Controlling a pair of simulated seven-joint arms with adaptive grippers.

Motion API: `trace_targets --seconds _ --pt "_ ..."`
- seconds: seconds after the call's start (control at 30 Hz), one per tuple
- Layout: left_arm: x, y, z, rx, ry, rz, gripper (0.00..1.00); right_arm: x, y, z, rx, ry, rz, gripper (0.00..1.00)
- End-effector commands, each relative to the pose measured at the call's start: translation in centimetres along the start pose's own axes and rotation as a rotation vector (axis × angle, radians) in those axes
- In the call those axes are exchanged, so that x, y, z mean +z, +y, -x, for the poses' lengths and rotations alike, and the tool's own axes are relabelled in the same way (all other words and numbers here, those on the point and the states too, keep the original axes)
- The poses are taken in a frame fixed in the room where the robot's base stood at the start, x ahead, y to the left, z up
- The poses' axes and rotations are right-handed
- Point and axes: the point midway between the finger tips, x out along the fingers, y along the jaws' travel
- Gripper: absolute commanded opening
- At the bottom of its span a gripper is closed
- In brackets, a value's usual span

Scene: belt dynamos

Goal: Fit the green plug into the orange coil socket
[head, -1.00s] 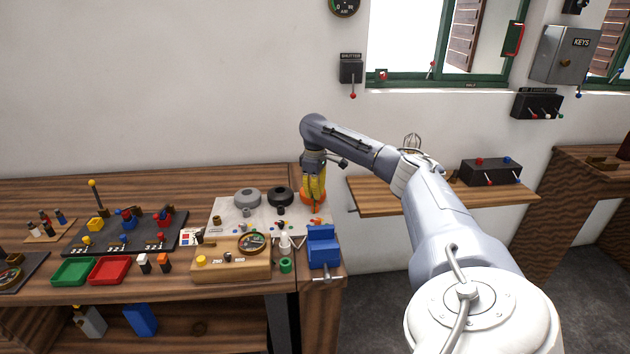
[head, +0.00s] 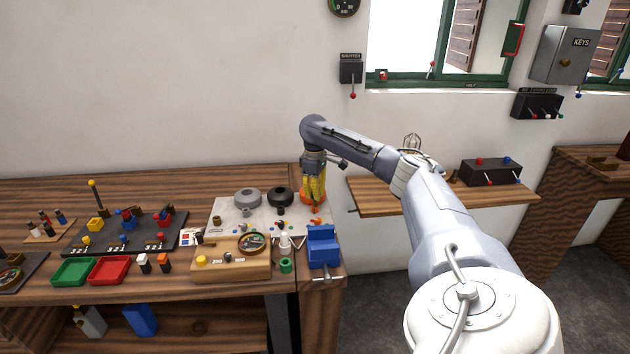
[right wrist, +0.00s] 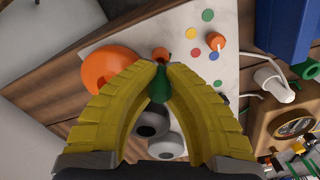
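My right gripper (head: 314,203) points down over the right end of the pale board, beside the orange coil (head: 305,197). In the right wrist view its yellow fingers (right wrist: 160,70) are closed around the green plug (right wrist: 160,88). The orange coil (right wrist: 103,66) lies just left of the fingers, partly hidden by the left one. A small orange socket (right wrist: 161,54) shows just past the plug's tip, lined up with it in this view. I cannot tell whether plug and socket touch. My left gripper is not in view.
Grey (head: 247,197) and black (head: 280,196) coils stand left of the gripper on the pale board (head: 222,210). A blue vise (head: 322,247) and a wooden meter box (head: 225,268) stand in front. Colored dots and a small orange piece (right wrist: 215,41) lie near the fingers.

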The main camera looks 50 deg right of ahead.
Motion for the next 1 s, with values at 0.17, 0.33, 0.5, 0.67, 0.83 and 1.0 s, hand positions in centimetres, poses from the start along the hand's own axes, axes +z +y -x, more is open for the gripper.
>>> trace_targets --seconds 0.17,0.33,0.5,0.67,0.83,1.0 --pt "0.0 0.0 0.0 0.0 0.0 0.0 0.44 0.0 0.0 -0.4 0.0 -0.001 0.0 0.0" --pt "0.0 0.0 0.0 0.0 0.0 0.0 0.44 0.0 0.0 -0.7 0.0 0.0 -0.001 0.0" --pt "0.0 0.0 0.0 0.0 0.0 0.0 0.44 0.0 0.0 -1.1 -0.001 0.001 0.0 0.0" --pt "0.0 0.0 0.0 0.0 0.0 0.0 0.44 0.0 0.0 -1.4 -0.001 0.0 0.0 0.0" --pt "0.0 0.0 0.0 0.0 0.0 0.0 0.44 0.0 0.0 -1.8 -0.001 -0.001 0.0 0.0" --pt "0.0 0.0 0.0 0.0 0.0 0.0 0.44 0.0 0.0 -2.1 0.0 0.0 0.0 0.0"
